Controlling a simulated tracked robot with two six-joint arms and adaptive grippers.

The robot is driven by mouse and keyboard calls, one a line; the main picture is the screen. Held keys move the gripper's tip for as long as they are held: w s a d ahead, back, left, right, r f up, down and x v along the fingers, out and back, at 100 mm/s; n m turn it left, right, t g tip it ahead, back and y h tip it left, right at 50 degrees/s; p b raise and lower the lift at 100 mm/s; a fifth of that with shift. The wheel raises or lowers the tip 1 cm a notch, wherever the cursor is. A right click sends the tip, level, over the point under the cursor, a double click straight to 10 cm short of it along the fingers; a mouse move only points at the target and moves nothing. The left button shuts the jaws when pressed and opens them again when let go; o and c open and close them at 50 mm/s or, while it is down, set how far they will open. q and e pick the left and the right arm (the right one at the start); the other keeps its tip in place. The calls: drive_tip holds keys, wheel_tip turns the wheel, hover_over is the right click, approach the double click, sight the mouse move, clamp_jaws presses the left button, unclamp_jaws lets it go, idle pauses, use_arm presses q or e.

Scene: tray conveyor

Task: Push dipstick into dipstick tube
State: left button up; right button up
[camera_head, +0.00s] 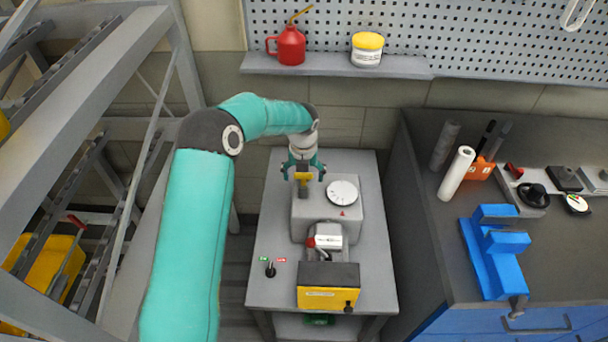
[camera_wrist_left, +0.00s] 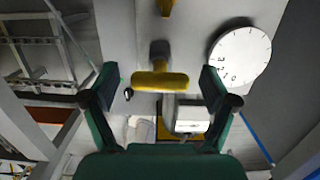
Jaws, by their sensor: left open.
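The dipstick (camera_head: 303,177) has a yellow T-shaped handle and sits at the left side of the grey machine housing. In the left wrist view its handle (camera_wrist_left: 160,82) lies crosswise between my fingers, with a dark stub, seemingly the dipstick tube (camera_wrist_left: 160,49), beside it. The tube (camera_head: 303,191) shows just under the handle in the head view. How deep the dipstick sits is hard to tell. My left gripper (camera_head: 304,174) is open above the housing, its fingers on either side of the handle with gaps; it also shows in the left wrist view (camera_wrist_left: 160,88). My right gripper is out of view.
The grey housing (camera_head: 312,225) bears a white dial (camera_head: 342,193). A motor (camera_head: 328,238) and a yellow-fronted box (camera_head: 327,287) stand in front on the grey table (camera_head: 268,238). A workbench with a blue vise (camera_head: 493,252) is at right. A metal rack is at left.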

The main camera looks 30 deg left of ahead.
use_arm(q)
wheel_tip(320, 180, up, 12)
drive_tip(key=s+d, duration=0.1)
drive_tip(key=shift+s, duration=0.2)
drive_tip(key=shift+f, duration=0.15)
idle(0.4)
